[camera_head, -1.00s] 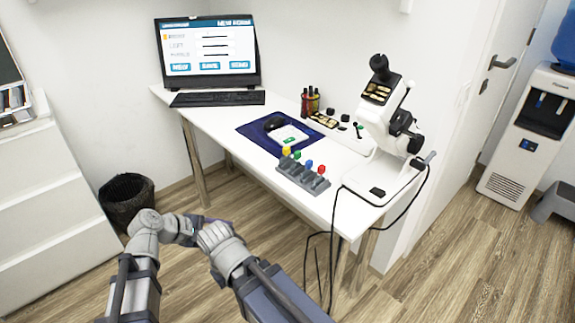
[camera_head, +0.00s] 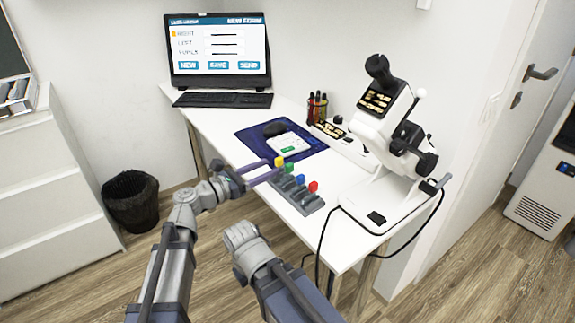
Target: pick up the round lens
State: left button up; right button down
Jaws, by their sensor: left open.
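A grey rack (camera_head: 312,205) near the table's front edge holds small coloured pieces in a row: yellow (camera_head: 279,162), green (camera_head: 289,168), blue (camera_head: 300,179) and red (camera_head: 313,187). They are too small to tell which one is the round lens. My left gripper (camera_head: 273,167) is open, its two fingers pointing right at the yellow piece end of the rack. I cannot tell whether its fingertips touch the yellow piece. My right arm comes up from the bottom, with its wrist below the rack; its gripper fingers do not show.
A white instrument (camera_head: 385,130) stands at the table's right end, its cable hanging over the front. A blue mat (camera_head: 252,135) bears a mouse (camera_head: 275,129) and a white device (camera_head: 290,146). Behind are a monitor (camera_head: 218,45), keyboard (camera_head: 222,100) and small bottles (camera_head: 317,106). A bin (camera_head: 131,200) stands left.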

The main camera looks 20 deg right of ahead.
aim_at(282, 159)
pick_arm(q)
jog(key=shift+r+p+x, duration=0.2)
jog(key=shift+r+x, duration=0.05)
jog(key=shift+x, duration=1.75)
jog(key=shift+r+p+x, duration=0.2)
jog(key=shift+x, duration=1.8)
jog(key=shift+s, duration=0.1)
grip_shut()
